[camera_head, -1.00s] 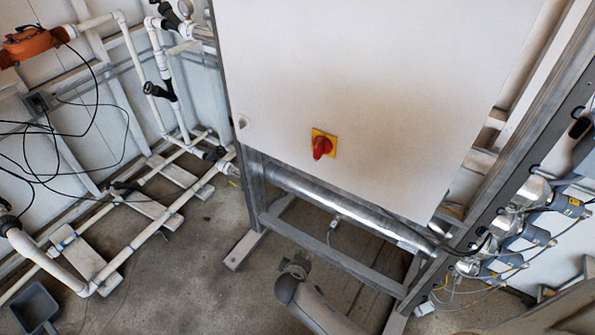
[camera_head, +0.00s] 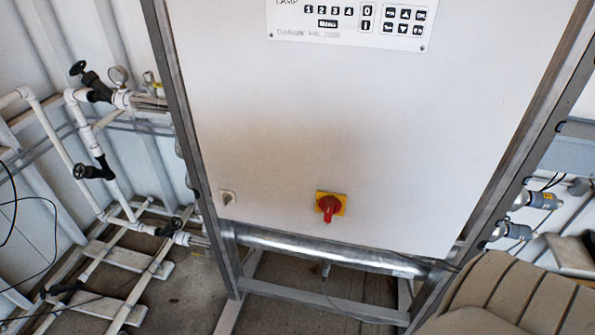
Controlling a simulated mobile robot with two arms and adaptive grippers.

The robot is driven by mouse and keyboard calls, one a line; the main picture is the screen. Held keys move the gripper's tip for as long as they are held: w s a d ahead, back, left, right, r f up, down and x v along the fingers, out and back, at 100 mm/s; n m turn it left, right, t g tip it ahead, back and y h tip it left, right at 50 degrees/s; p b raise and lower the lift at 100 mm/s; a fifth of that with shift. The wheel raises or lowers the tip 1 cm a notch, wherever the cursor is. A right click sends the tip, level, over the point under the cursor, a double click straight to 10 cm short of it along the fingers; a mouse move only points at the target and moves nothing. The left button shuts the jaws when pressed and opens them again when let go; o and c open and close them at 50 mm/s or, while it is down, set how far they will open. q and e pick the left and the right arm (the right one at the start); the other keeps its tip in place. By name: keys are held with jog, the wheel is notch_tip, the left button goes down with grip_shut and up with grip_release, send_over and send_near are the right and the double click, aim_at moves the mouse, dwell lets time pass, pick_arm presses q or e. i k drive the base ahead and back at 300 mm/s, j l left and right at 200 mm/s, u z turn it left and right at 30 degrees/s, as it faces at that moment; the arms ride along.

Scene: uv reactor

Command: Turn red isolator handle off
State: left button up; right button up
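The red isolator handle (camera_head: 328,209) sits on a yellow square plate (camera_head: 341,199) near the bottom of a white cabinet front (camera_head: 330,120). The handle points roughly downward in the picture. Neither of my grippers shows in the head view, and nothing touches the handle.
A labelled keypad panel (camera_head: 350,22) is at the cabinet top. A silver tube (camera_head: 310,251) runs below, within a metal frame (camera_head: 180,100). White pipes with black valves (camera_head: 95,170) stand left. A ribbed beige shape fills the lower right.

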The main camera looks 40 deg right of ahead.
aim_at(330, 206)
jog(key=i+j+z, duration=0.1)
jog(key=z, duration=0.3)
jog(key=i+j+z, duration=0.1)
jog(key=z, duration=0.3)
jog(key=j+z, duration=0.2)
jog(key=z, duration=0.2)
jog(key=i+j, duration=0.05)
